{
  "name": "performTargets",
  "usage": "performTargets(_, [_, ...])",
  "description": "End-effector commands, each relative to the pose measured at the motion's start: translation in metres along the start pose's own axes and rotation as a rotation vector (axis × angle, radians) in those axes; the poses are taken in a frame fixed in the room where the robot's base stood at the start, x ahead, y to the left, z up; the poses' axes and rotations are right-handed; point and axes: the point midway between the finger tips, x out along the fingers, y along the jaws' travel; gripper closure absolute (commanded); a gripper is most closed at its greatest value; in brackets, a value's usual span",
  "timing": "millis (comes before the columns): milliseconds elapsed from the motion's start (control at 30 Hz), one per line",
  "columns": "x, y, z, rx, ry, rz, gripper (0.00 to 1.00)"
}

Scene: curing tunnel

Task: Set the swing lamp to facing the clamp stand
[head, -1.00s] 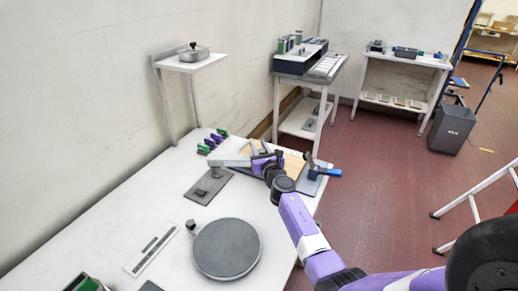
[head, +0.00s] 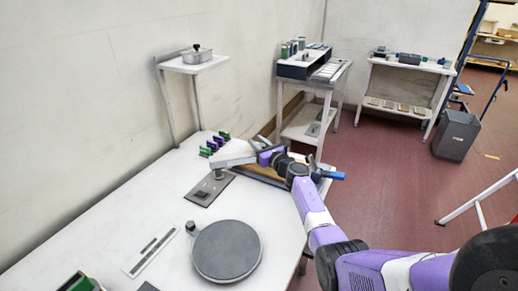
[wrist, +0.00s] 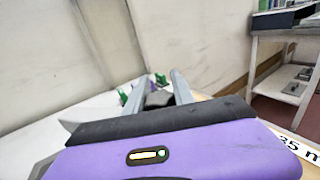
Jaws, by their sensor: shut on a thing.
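The swing lamp stands on the white table, with a dark grey base plate (head: 209,189) and a pale grey arm (head: 234,154) reaching right from its post. My gripper (head: 262,153) is shut on the lamp's outer end, which my fingers partly hide. In the wrist view, a dark grey piece of the lamp (wrist: 158,98) sits between my two fingers. What looks like the clamp stand (head: 327,174), with a blue handle, is at the table's right edge, right of my wrist and partly hidden by it. The lamp's facing direction is hard to tell.
Several green and purple clips (head: 214,143) stand near the wall behind the lamp. A round grey turntable (head: 227,250) is in front. A wooden board (head: 265,172) lies under my gripper.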

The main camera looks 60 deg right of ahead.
Motion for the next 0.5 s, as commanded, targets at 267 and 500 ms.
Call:
performTargets(267, [0.021, -0.004, -0.004, -0.002, -0.001, 0.122, 1.00])
performTargets(500, [0.030, -0.002, -0.003, 0.000, 0.001, 0.177, 1.00])
